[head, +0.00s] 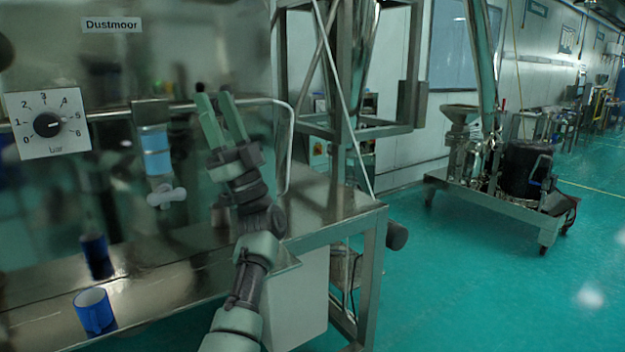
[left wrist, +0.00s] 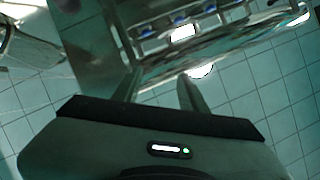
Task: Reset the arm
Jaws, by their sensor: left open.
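My left gripper (head: 220,106) is raised in front of the metal machine panel in the head view, its two green fingers pointing up and spread apart. It is open and nothing shows between the fingers. In the left wrist view its fingers (left wrist: 160,88) stand apart, with a blurred metal structure beyond them. My left arm (head: 250,255) comes up from the bottom of the head view. My right gripper does not show in either view.
A steel bench (head: 190,285) carries a blue cup (head: 95,311) at the front left. On the panel are a dial (head: 47,124) and a blue filter with a white valve (head: 155,152). A wheeled cart (head: 500,196) stands at right. Green floor (head: 470,290) is clear.

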